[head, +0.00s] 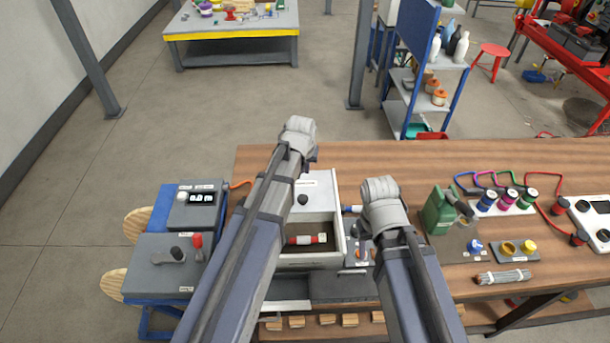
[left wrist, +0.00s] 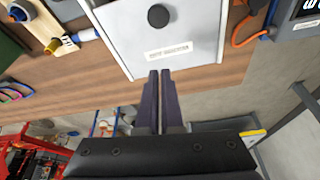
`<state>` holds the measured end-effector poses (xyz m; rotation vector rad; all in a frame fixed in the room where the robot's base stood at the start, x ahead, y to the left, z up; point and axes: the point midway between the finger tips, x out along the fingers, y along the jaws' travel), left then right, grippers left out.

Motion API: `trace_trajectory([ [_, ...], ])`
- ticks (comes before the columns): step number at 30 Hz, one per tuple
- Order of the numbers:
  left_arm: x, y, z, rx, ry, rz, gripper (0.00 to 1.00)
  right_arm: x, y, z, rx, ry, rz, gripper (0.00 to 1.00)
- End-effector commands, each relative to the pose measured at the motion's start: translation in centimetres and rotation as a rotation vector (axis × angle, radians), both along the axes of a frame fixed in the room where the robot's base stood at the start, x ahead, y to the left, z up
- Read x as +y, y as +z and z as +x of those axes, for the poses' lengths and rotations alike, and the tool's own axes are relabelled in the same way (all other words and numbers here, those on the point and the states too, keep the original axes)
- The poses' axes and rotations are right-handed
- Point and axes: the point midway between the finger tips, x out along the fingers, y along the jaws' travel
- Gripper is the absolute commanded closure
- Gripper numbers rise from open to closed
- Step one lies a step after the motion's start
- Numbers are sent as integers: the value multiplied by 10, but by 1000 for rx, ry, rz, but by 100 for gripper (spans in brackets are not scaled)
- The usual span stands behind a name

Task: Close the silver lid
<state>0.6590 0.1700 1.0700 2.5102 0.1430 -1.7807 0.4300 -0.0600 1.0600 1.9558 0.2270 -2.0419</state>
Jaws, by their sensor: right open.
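The silver lid (head: 322,200) is a flat pale panel with a black knob and a small label. It covers the back part of a box (head: 340,246) on the bench. The front part of the box is open, and a red and white cylinder (head: 306,240) lies in it. The lid, knob and label also show in the left wrist view (left wrist: 190,30). My left gripper (left wrist: 160,74) has its dark fingers together near the lid's labelled edge, with nothing seen between them. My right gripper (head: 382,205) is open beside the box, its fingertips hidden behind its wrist.
Grey control boxes (head: 165,262) with a lever and a display stand left of the box. Bare wooden bench top (head: 450,160) lies behind.

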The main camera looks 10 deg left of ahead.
Motion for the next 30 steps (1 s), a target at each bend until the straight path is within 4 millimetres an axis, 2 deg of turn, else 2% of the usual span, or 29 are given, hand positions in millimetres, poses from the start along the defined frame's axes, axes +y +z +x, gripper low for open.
trace_trajectory([
  [2,6,4,7,-13,14,-4,100,0,4,0,0,0,0,50],
  [7,6,1,7,-15,15,-4,100,0,0,0,0,0,0,50],
  [14,6,-12,11,-14,14,-3,100,0,-13,0,0,2,0,50],
  [30,10,-84,36,-14,14,-3,100,0,-85,0,0,3,-1,50],
])
